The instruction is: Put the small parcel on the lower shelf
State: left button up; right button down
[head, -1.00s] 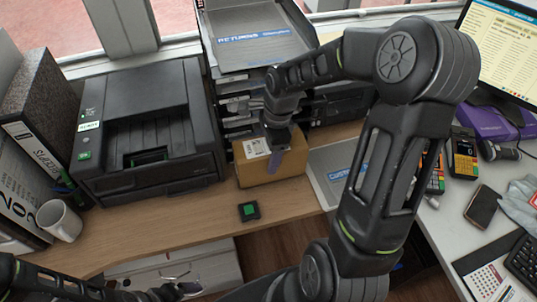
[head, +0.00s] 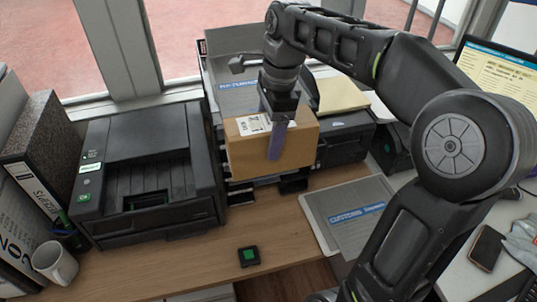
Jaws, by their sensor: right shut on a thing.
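The small parcel (head: 248,160) is a brown cardboard box with a white label on top. My right gripper (head: 278,130) comes down on it from above and is shut on it, with one purple-grey finger in front of the box's near face. The parcel is held up off the desk, in front of the dark tiered rack (head: 218,118). It hides most of the rack's front and lower levels; only dark edges (head: 293,186) show beneath it. I cannot tell which level is the lower shelf. My left gripper is out of view.
A black printer (head: 150,170) stands close on the left. A grey customs folder (head: 345,215) lies on the right of the wooden desk (head: 190,262). A small black block with a green top (head: 248,256) sits near the front edge. A mug (head: 55,263) and binders are far left.

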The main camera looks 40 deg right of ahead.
aim_at(268, 122)
pick_arm(q)
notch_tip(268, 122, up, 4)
jog(key=p, duration=0.2)
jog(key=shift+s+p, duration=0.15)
jog(key=shift+p, duration=0.15)
pick_arm(e)
notch_tip(268, 122, up, 4)
jog(key=shift+r, duration=0.25)
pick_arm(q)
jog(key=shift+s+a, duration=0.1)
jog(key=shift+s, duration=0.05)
